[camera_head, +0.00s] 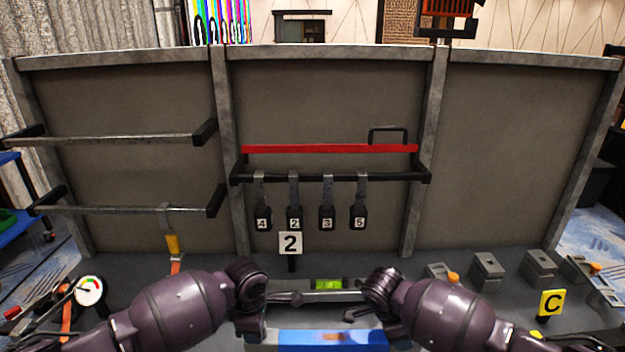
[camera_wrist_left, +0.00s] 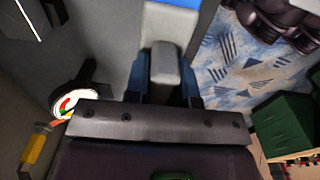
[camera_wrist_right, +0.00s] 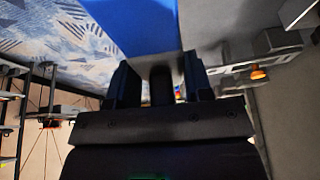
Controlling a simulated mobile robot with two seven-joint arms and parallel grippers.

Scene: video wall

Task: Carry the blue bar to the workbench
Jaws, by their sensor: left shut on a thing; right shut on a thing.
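The blue bar (camera_head: 330,341) shows at the bottom centre of the head view, level and close in front of me, with a grey end on its left. In the left wrist view my left gripper (camera_wrist_left: 165,85) is shut on a grey grip at one end of the bar, whose blue edge shows at the top. In the right wrist view my right gripper (camera_wrist_right: 160,82) is shut at the other end, beside the blue face (camera_wrist_right: 140,25). The grey workbench (camera_head: 130,266) with its upright back panel lies ahead. The bar's lower edge is out of view.
A spirit level (camera_head: 328,285) lies on the bench just beyond the bar. A gauge (camera_head: 89,290) is at left; grey blocks (camera_head: 487,266) and a yellow C sign (camera_head: 551,303) are at right. Numbered tags hang from a rail.

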